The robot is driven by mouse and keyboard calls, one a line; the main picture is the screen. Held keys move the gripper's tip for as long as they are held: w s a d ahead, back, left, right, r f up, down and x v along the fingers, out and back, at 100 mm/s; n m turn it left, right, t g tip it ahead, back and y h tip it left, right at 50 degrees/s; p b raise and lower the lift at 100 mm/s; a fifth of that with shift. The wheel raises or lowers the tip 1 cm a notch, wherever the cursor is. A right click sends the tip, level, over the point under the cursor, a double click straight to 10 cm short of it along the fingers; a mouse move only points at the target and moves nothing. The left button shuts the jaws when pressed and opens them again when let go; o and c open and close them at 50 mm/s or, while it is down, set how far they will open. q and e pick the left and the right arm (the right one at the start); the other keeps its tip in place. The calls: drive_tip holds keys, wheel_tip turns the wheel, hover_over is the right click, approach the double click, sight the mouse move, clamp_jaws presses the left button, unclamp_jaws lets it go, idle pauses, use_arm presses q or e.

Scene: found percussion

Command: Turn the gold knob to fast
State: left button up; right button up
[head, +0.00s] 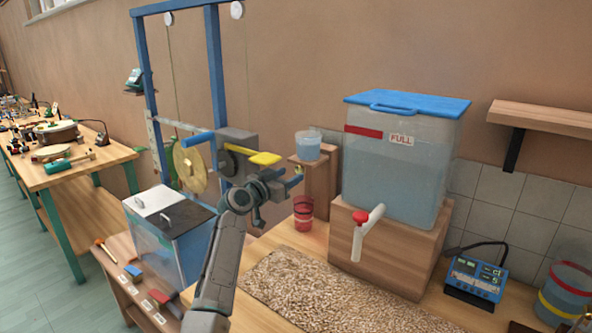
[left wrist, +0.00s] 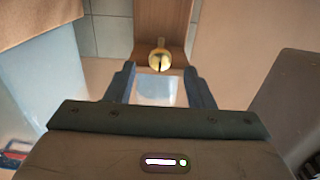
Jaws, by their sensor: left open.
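The gold knob (left wrist: 159,58) shows in the left wrist view on the front of a wooden stand (left wrist: 163,20). It is round, with a dark line on its lower part; no fast or slow marking is readable. In the head view only a small gold spot (head: 299,168) shows beside my gripper. My left gripper (head: 291,184) is open and empty, close in front of the stand. In the left wrist view its two fingertips (left wrist: 160,84) are spread to either side, with the knob centred a little above and beyond them, apparently not touched. My right gripper is not in view.
A cup of water (head: 308,146) stands on the wooden stand. A yellow lever (head: 265,158) and brass disc (head: 190,168) are on the blue frame to the left. A red cup (head: 303,213) stands below, and a large water tank (head: 402,165) with a tap (head: 370,222) is to the right.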

sight(298, 170)
use_arm(q)
drive_tip(key=shift+x, duration=2)
drive_tip(key=shift+c, duration=0.2)
drive_tip(key=c, duration=1)
